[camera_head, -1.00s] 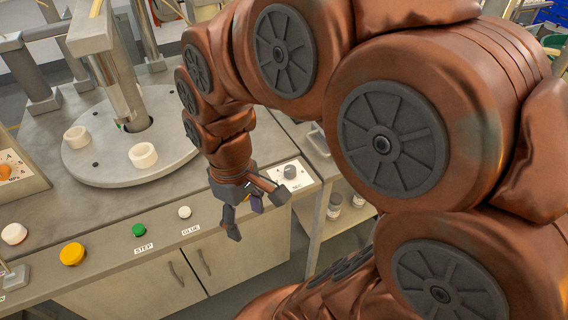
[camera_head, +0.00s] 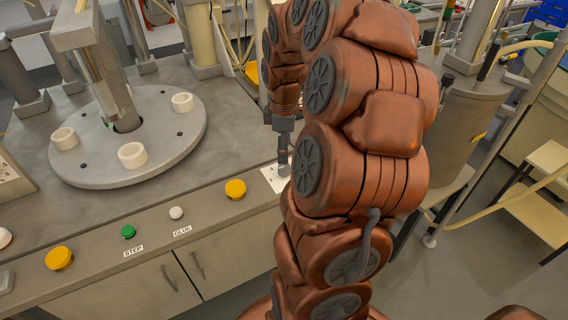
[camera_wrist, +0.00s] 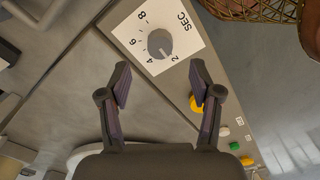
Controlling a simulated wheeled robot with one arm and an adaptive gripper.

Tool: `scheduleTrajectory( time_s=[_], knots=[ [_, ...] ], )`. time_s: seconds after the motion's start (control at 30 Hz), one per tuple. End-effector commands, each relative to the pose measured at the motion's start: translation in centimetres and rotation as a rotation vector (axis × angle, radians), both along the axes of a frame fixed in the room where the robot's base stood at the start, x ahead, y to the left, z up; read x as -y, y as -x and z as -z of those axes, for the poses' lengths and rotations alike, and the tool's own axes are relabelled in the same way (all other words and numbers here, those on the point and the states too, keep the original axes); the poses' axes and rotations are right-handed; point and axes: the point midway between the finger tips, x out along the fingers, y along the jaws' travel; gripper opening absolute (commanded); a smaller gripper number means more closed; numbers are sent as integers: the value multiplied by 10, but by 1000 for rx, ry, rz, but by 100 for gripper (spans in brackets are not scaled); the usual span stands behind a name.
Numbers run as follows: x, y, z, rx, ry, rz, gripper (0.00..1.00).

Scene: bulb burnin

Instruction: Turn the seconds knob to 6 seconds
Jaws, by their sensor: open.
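The seconds knob (camera_wrist: 159,43) is a grey round dial on a white plate (camera_wrist: 186,38) marked SEC, with 2, 4, 6 and 8 around it. Its pale mark points between 2 and 4. My gripper (camera_wrist: 161,77) is open and empty in the wrist view, its two fingers apart, with the knob beyond and between the fingertips, not touched as far as I can see. In the head view my gripper (camera_head: 283,152) points down over the white plate (camera_head: 270,180), which my arm partly hides.
On the panel's front strip are a yellow button (camera_head: 235,189), a white glue button (camera_head: 176,213), a green step button (camera_head: 128,232) and another yellow button (camera_head: 59,258). A round turntable (camera_head: 95,178) with white rings stands behind. A metal tank (camera_head: 462,120) stands right.

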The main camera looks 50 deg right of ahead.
Motion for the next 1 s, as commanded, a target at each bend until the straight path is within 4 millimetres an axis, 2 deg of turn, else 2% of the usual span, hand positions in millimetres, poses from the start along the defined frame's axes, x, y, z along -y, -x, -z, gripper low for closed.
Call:
scheduleTrajectory(
  time_s=[0.3,0.43,0.83,1.0],
  knots=[
    [-1,1,42,-3,-3,2,64],
    [-1,1,55,-1,-2,1,64],
    [-1,0,62,1,0,1,64],
    [-1,0,62,1,0,1,47]
  ],
)
